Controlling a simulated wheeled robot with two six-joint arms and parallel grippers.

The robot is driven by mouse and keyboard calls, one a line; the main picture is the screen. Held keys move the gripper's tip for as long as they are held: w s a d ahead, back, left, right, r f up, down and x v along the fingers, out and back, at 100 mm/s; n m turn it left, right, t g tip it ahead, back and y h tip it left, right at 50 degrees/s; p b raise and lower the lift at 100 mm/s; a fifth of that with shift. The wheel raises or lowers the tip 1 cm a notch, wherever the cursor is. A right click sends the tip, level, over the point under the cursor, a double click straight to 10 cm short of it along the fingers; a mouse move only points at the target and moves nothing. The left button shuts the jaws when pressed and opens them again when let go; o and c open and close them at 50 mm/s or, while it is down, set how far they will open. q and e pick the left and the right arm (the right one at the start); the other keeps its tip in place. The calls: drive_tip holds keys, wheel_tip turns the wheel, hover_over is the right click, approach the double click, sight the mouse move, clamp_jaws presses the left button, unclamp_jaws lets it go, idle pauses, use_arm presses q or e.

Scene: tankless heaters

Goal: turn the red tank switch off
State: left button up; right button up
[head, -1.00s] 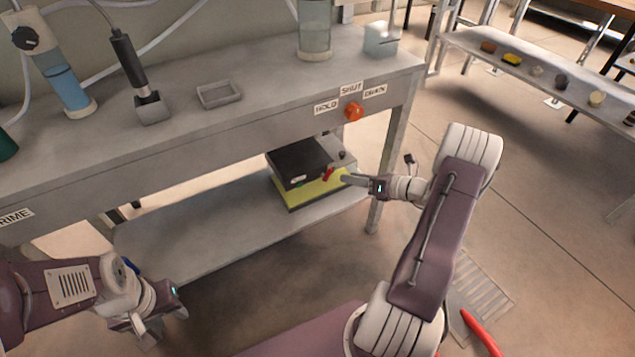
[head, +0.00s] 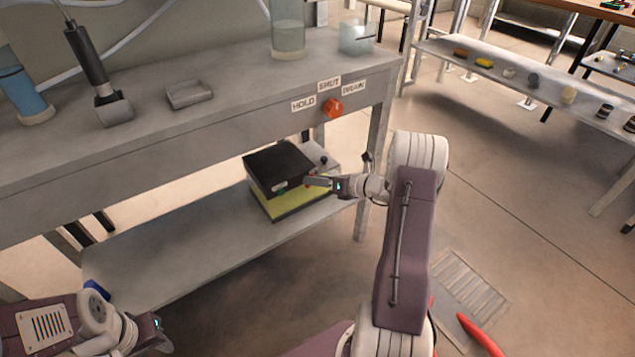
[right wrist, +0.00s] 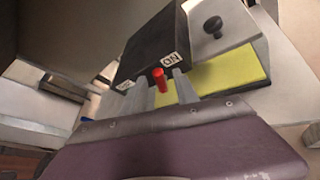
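The red tank switch (right wrist: 160,80) is a small red lever on the front of a black box (right wrist: 155,42), beside an ON label (right wrist: 169,60). A second label (right wrist: 124,86) is at the left, too blurred to read surely. My right gripper (right wrist: 162,92) is open, with one finger on each side of the lever and gaps showing between. In the head view the box (head: 279,166) sits on the lower shelf and my right gripper (head: 308,180) is at its front corner, mostly hiding the lever. My left gripper (head: 158,335) is low at the left, its fingers unclear.
The black box rests on a yellow and grey unit (head: 290,208) on the lower shelf (head: 180,245), under the bench top. An orange knob (head: 332,107) with HOLD, SHUT and DRAIN labels is on the bench front. A side shelf (head: 520,88) holds several small items.

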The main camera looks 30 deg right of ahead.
sight(302, 180)
clamp_jaws()
drive_tip(key=shift+a+r, duration=0.1)
drive_tip(key=a+n+h+b, duration=0.1)
drive_tip(key=n+h+b, duration=0.1)
drive_tip(key=b, duration=0.1)
drive_tip(key=n+h+b, duration=0.2)
drive_tip(key=b, duration=0.2)
drive_tip(key=a+n+h+b, duration=0.1)
drive_tip(key=n+h+b, duration=0.1)
drive_tip(key=b, duration=0.2)
drive_tip(key=shift+s+a, duration=0.15)
drive_tip(key=shift+a, duration=0.2)
drive_tip(key=shift+a+h+b, duration=0.1)
drive_tip(key=shift+h+b, duration=0.2)
drive_tip(key=shift+b, duration=0.6)
drive_tip(key=shift+r, duration=0.1)
